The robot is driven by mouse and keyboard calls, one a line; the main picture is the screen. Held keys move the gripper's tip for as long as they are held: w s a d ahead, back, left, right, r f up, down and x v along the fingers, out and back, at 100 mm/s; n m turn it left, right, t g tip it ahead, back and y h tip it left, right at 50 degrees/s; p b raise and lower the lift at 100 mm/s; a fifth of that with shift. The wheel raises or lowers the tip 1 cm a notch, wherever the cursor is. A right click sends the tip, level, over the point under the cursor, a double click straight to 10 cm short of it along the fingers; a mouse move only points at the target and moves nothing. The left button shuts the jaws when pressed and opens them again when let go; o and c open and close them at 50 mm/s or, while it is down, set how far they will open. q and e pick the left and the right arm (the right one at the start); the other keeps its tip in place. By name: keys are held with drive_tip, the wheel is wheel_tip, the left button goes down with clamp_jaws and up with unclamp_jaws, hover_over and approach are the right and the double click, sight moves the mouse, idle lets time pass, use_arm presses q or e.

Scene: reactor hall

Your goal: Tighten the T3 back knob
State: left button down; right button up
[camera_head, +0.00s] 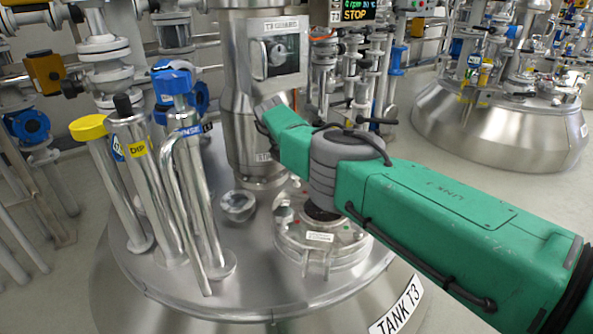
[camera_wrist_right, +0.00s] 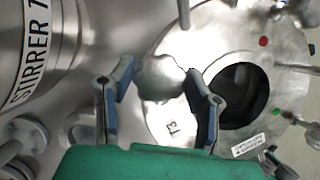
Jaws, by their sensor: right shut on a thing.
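The T3 back knob (camera_wrist_right: 163,79) shows in the right wrist view as a rounded silvery metal piece at the rim of the round hatch lid (camera_wrist_right: 158,115), which is marked T3. My right gripper (camera_wrist_right: 160,71) has one finger on each side of the knob and is shut on it. In the head view the hatch lid (camera_head: 335,262) sits on top of tank T3 (camera_head: 250,290). There my green right arm comes in from the right over the lid and hides the knob and the right gripper. My left gripper is not in view.
The stirrer column (camera_head: 255,100) stands close behind the lid. Upright pipes with a yellow cap (camera_head: 88,128) and a blue valve (camera_head: 172,82) stand at the left. A dark round opening (camera_wrist_right: 243,96) is in the lid. Another tank (camera_head: 505,125) stands back right.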

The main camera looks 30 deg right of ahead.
drive_tip(key=shift+w+a+r, duration=0.15)
drive_tip(key=shift+w+r, duration=0.15)
drive_tip(key=shift+r, duration=0.05)
drive_tip(key=o, duration=1.2)
drive_tip(key=shift+c, duration=0.2)
drive_tip(key=shift+f, duration=0.15)
drive_tip(key=shift+s+a, duration=0.1)
drive_tip(key=v, duration=1.2)
